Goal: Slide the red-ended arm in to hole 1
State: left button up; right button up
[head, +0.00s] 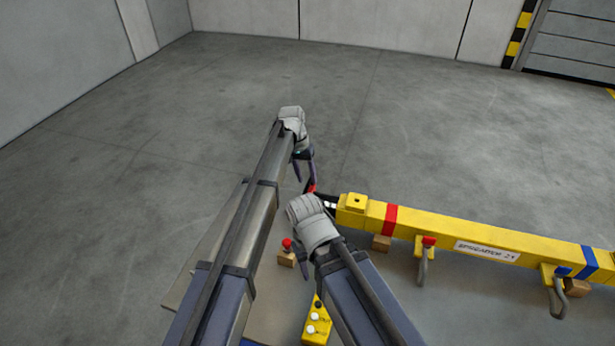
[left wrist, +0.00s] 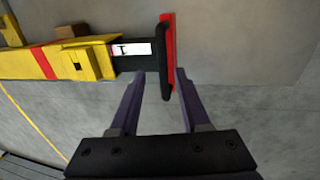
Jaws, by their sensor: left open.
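The red-ended arm is a short black bar (left wrist: 130,60) with a white label, ending in a black pad with a red plate (left wrist: 168,20). It sticks out of the end of the yellow beam (head: 460,235); its red end (head: 310,188) also shows in the head view. My left gripper (left wrist: 160,73) is open, its purple fingers on either side of the pad's lower part. No grip shows. In the head view, my left gripper (head: 304,172) is just above the red end. My right gripper (head: 306,268) is mostly hidden by its own wrist. I cannot make out hole 1.
A red knob on a block (head: 286,257) and a yellow control box (head: 317,325) lie near my right arm. Floor beyond is clear.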

pick_arm(q)
jog(key=r+p, duration=0.1)
jog(key=r, duration=0.1)
jog(key=r+p, duration=0.1)
jog(key=p, duration=0.1)
jog(key=a+r+p, duration=0.1)
jog(key=r, duration=0.1)
jog(key=shift+w+r+p, duration=0.15)
jog(key=shift+r+p, duration=0.15)
jog(key=shift+p, duration=0.05)
jog(key=s+a+f+y+b, duration=0.1)
jog(key=s+a, duration=0.3)
jog(key=s, duration=0.7)
jog(key=s+a+f+y+b, duration=0.1)
jog(key=s+a+f+b, duration=0.3)
jog(key=s, duration=0.7)
jog(key=s+a+f+y+b, duration=0.1)
jog(key=s+a+f+b, duration=0.1)
jog(key=s, duration=1)
jog(key=shift+a+f+n+t+b, duration=0.35)
jog(key=shift+a+f, duration=0.2)
jog(key=shift+a, duration=0.4)
